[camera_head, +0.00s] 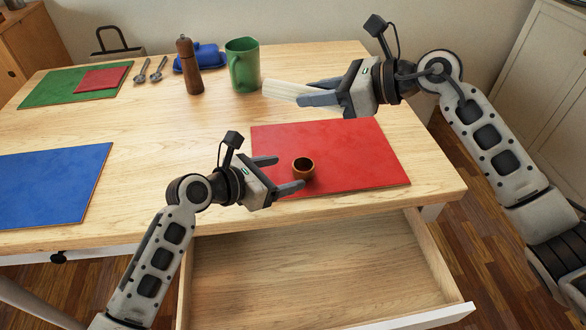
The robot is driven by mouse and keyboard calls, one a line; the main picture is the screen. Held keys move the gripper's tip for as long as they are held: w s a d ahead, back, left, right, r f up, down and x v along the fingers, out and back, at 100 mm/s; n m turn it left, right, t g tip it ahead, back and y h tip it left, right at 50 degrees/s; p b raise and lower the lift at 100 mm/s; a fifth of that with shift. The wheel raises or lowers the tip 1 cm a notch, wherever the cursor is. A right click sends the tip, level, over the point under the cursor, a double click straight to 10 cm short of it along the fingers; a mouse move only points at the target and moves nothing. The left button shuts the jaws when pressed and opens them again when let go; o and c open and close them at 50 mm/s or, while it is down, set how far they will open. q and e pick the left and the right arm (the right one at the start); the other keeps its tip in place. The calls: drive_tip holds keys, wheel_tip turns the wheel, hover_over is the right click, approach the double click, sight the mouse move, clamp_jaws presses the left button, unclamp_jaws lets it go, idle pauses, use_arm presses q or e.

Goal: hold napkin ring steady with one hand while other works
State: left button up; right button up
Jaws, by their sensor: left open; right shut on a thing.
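A small brown napkin ring (303,169) stands on the red mat (365,150), near its front left part. My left gripper (290,174) is open at the ring, with its fingers pointing right. One finger lies at the ring's front left and the other is behind and to its left; I cannot tell whether they touch it. My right gripper (308,93) is above the back of the red mat, shut on a whitish folded cloth (284,90), likely a napkin. The cloth sticks out to the left past the fingertips.
An open, empty drawer (310,270) juts out below the table's front edge. A blue mat (50,182) lies bare at left.

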sight(296, 178)
use_arm(q)
drive_tip(key=shift+x, duration=2.3)
drive_tip(key=c, duration=1.1)
drive_tip(key=shift+o, duration=0.2)
